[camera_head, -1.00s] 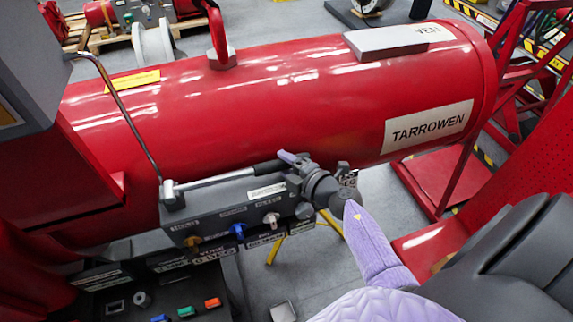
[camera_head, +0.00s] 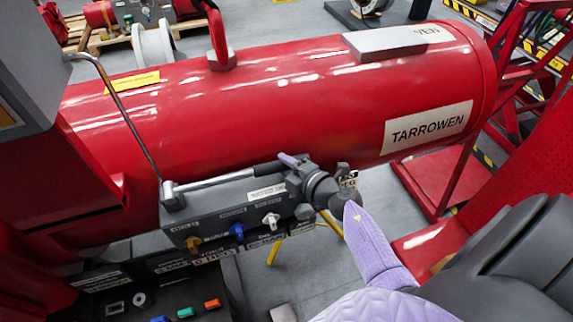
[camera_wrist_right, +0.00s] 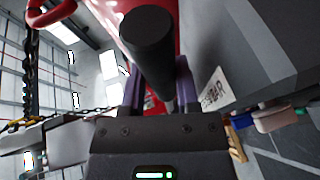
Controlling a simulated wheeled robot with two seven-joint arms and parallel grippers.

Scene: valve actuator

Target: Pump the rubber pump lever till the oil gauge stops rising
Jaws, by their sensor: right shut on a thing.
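The pump lever (camera_head: 215,181) is a silver rod with a black rubber grip (camera_head: 262,169), lying low and nearly level along the top of a grey valve block. My right gripper (camera_head: 289,165) is shut on the grip's right end; one purple finger shows above it. In the right wrist view the grip's round black end (camera_wrist_right: 147,38) sticks out from between the purple fingers of the right gripper (camera_wrist_right: 158,92). My left gripper is in neither view. I cannot make out an oil gauge.
The big red cylinder (camera_head: 290,95) labelled TARROWEN lies just behind the lever. The grey block (camera_head: 215,215) has brass, blue and white fittings on its front. A dark panel with coloured buttons (camera_head: 186,312) is below. A red stand (camera_head: 440,180) is at the right.

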